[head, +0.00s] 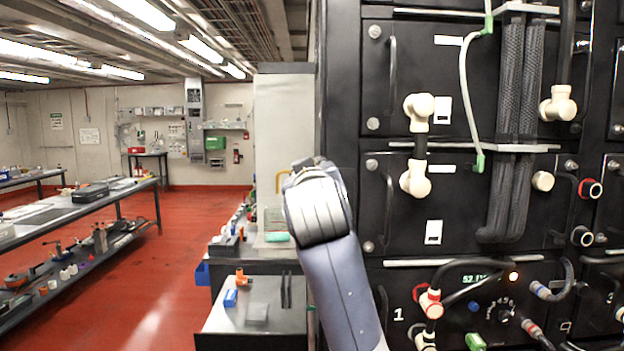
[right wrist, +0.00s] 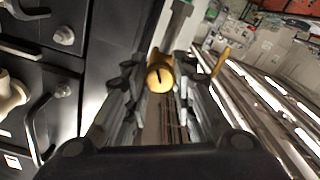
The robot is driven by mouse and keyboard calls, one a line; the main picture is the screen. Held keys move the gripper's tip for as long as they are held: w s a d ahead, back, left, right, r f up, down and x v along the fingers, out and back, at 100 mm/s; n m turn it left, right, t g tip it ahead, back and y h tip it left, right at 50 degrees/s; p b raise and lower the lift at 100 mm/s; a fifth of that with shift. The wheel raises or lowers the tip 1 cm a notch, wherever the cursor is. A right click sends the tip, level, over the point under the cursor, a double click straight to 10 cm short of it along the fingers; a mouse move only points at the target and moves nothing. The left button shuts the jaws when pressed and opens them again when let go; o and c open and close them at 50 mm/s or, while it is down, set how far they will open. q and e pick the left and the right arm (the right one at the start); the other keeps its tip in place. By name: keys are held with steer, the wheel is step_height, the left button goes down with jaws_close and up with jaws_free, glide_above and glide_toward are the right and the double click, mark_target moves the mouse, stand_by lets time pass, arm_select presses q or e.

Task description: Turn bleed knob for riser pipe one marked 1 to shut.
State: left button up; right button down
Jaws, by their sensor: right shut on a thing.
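A round yellow knob (right wrist: 160,77) with a dark line on its face sits between the fingers of my right gripper (right wrist: 160,88) in the right wrist view. The gripper is shut on the knob, one finger at each side. The dark line runs roughly up and down in that picture. A grey pipe (right wrist: 174,32) with a green band rises behind the knob. I cannot make out a number on the knob or pipe. In the head view my arm hides the right gripper and the knob. My left gripper is in neither view.
A black battery rack (head: 405,255) with cables, pale connectors and handles fills the right; its lower module bears a white 1. A yellow handle (head: 282,180) shows beside my arm, by a pale cabinet (head: 283,120). A bench (head: 262,310) stands left of my arm.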

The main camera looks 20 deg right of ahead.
steer(key=shift+w+a+f+m, duration=0.1)
steer(key=shift+f+m, duration=0.15)
steer(key=shift+m, duration=1.5)
steer(key=shift+f+m, duration=0.2)
steer(key=shift+m, duration=1.55)
